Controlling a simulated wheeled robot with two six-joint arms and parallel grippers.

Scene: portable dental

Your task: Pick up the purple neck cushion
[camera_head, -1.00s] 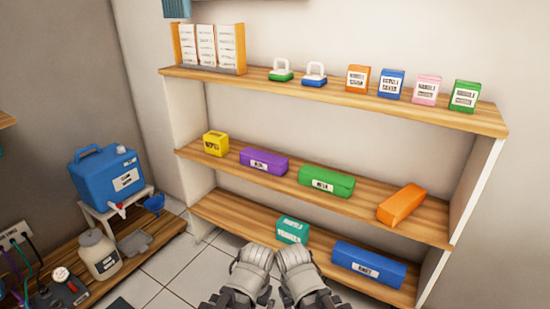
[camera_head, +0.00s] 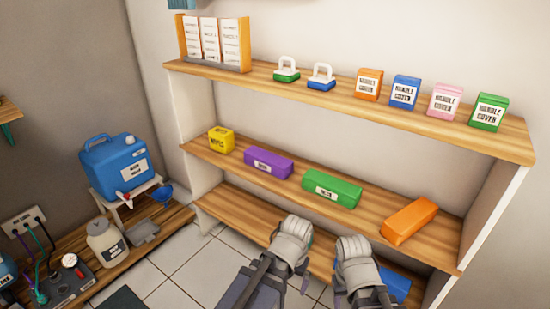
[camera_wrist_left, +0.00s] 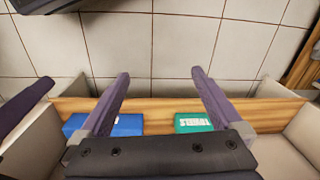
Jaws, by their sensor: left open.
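The purple neck cushion (camera_head: 268,163) is a long purple block with a white label. It lies on the middle shelf (camera_head: 385,212), between a yellow box and a green block. My left gripper (camera_head: 307,262) is low in front of the shelves, below and to the right of the cushion and apart from it. In the left wrist view its two fingers (camera_wrist_left: 160,75) are spread with nothing between them; the cushion does not show there. My right arm's wrist (camera_head: 355,255) is beside it on the right; its fingers cannot be made out.
The yellow box (camera_head: 221,140), green block (camera_head: 332,188) and orange block (camera_head: 409,221) share the shelf. A blue box (camera_wrist_left: 118,125) and teal box (camera_wrist_left: 193,122) are on the bottom shelf. The top shelf (camera_head: 330,95) overhangs. A blue water container (camera_head: 115,165) stands left.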

